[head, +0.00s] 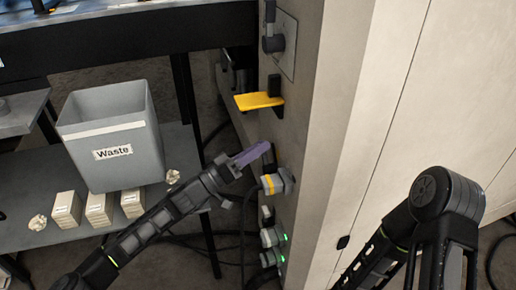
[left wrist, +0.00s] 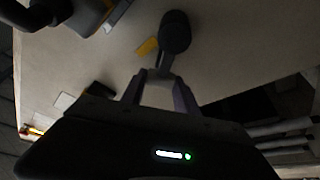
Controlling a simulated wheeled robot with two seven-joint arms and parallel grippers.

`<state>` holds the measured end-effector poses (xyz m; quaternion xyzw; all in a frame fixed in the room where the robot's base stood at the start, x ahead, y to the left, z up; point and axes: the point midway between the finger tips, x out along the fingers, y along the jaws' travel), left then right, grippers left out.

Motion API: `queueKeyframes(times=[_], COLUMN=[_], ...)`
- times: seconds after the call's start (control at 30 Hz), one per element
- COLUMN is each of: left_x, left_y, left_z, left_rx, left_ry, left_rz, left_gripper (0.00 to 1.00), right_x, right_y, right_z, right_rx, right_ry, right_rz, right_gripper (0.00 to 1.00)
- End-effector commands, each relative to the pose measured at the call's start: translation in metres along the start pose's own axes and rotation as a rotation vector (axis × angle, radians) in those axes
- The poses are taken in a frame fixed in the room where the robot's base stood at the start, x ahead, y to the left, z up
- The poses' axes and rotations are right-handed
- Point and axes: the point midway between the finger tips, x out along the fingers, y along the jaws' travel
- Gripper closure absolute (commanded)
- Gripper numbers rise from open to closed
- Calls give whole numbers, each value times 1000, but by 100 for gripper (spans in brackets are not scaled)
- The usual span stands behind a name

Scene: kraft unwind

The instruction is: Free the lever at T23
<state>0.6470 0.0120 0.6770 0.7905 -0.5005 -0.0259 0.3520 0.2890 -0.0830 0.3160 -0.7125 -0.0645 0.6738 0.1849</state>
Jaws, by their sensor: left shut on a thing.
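My left gripper (head: 262,150) reaches the narrow side of the tall beige cabinet, its purplish fingers at a dark part (head: 269,160) on that face. In the left wrist view my left gripper (left wrist: 160,77) is shut on a dark round-headed handle (left wrist: 175,34), with the handle's lower end between the fingertips. A yellow lever (head: 258,101) with a black block on it sticks out of the face above the gripper. No T23 label is readable. My right gripper is outside the view.
Below the gripper are a grey and yellow plug (head: 277,183) and connectors with green lights (head: 272,237), with cables hanging beside them. A grey Waste bin (head: 112,135) and several small boxes (head: 67,209) stand on a shelf at left.

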Motion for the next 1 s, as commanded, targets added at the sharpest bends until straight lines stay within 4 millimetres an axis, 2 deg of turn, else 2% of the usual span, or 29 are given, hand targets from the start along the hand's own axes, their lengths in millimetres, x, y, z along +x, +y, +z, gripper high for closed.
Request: queueKeyframes(times=[0.03,0.3,0.63,0.77,1.0], left_x=[0,0,-4,-18,-58], left_y=[0,0,0,-1,0], left_z=[0,0,0,-1,-1], left_rx=[0,1,2,1,1], left_ry=[-1,0,0,0,1], left_rz=[-1,0,0,-2,-3], left_gripper=[63,42,42,42,42], right_x=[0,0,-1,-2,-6], right_y=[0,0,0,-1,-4], right_z=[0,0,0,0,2], right_rx=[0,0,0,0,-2], right_ry=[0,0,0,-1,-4], right_rz=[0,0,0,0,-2], right_gripper=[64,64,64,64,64])
